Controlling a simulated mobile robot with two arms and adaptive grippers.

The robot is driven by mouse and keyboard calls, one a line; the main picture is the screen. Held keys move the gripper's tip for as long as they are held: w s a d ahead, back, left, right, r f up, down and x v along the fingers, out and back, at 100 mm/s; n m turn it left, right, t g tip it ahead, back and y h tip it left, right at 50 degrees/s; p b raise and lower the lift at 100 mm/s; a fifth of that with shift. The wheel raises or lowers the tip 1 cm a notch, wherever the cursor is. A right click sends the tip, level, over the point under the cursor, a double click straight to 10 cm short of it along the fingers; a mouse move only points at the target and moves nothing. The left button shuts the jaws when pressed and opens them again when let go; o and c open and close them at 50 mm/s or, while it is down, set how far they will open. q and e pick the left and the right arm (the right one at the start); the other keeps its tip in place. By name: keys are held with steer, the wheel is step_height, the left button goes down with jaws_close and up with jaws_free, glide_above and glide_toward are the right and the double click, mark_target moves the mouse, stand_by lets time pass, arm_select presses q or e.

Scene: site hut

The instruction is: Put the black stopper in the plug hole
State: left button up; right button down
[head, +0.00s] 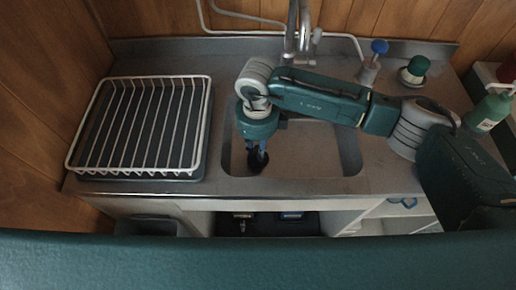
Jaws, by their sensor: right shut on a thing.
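My right gripper (258,152) points down into the sink basin (310,162), near its left side. It is shut on the black stopper (256,166), a small dark round piece at the fingertips, low in the basin. I cannot tell whether the stopper touches the basin floor. The plug hole is not visible; the gripper and stopper may hide it. My left gripper is not in view.
A white wire dish rack (192,153) stands left of the sink. The tap (291,45) rises behind the basin, close to my right arm. A blue-topped brush (371,62), a green-topped item (414,70) and a green bottle (487,112) stand on the right.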

steer(key=shift+f+b, duration=0.4)
steer(key=shift+b, duration=0.15)
stand_by(0.4)
steer(key=c, duration=1.5)
jaws_free()
steer(key=shift+c, duration=0.2)
step_height(320, 180, up, 12)
steer(key=p, duration=0.6)
steer(key=shift+r, duration=0.1)
